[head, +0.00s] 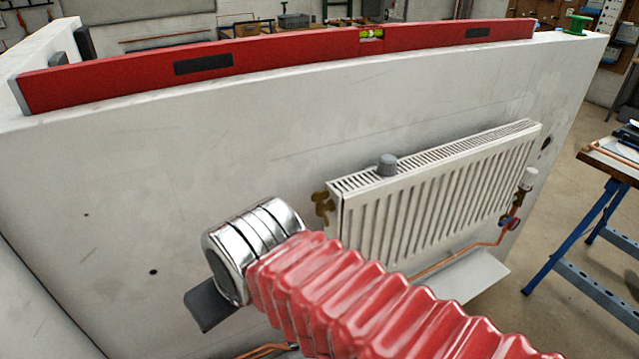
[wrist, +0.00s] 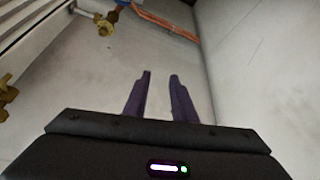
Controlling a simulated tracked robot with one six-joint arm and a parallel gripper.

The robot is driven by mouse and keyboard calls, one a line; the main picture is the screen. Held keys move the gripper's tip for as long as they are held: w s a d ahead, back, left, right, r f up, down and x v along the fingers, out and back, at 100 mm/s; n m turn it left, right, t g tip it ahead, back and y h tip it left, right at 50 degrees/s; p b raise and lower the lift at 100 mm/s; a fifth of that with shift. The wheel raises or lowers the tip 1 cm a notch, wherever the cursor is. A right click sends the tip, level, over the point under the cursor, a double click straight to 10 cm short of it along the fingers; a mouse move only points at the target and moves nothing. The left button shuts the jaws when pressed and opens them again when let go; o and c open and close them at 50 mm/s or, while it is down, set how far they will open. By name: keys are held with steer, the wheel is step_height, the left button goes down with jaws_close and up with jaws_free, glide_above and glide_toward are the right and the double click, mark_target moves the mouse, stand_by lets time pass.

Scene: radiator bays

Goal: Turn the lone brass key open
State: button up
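A brass key-like fitting (head: 322,205) sits at the upper left end of the white radiator (head: 435,200) in the head view. In the wrist view a brass fitting (wrist: 103,24) shows at the top, beside a copper pipe, and another brass piece (wrist: 5,92) is cut off by the left edge. I cannot tell which of them is the lone key. My gripper (wrist: 160,74) has two purple fingers set apart, with nothing between them. It points at bare pale surface, right of both brass pieces and touching neither. In the head view my arm hides the fingers.
A long red spirit level (head: 270,60) lies along the wall top. A grey knob (head: 388,165) stands on the radiator. A blue-legged bench (head: 575,240) stands at right.

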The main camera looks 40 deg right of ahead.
step_height(320, 180, up, 23)
steer(key=m+g, duration=0.6)
steer(key=m, duration=1.5)
glide_above(320, 192)
steer(key=shift+f, duration=0.2)
steer(key=shift+f, duration=0.2)
step_height(320, 192, down, 14)
steer(key=shift+r, duration=0.25)
steer(key=shift+c, duration=0.4)
jaws_close()
